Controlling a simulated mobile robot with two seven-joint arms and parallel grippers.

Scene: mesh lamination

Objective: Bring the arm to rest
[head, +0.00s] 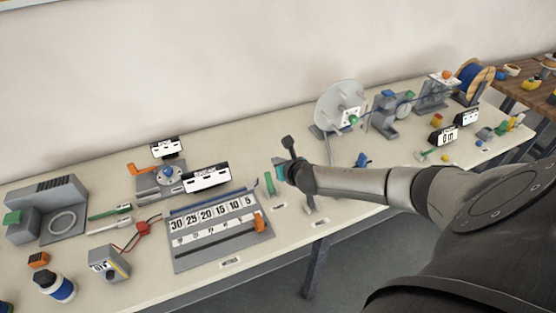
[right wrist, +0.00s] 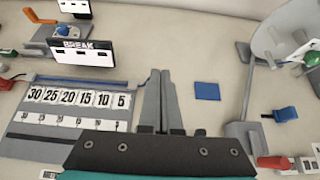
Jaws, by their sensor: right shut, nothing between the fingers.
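My right arm reaches in from the right in the head view and ends over the long cream table (head: 365,212). Its gripper (head: 279,171), with a teal part, is small there, and its fingers are hard to make out. In the right wrist view the two grey fingers (right wrist: 160,100) lie together, shut and empty. They are beside the right end of the numbered board (right wrist: 75,98), which shows 30 to 5. In the head view the board (head: 220,232) is left of and nearer than the gripper. My left gripper is out of view.
A large grey disc (head: 340,107) and a blue spool (head: 474,80) stand farther right. A BREAK sign (head: 206,177) is at left.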

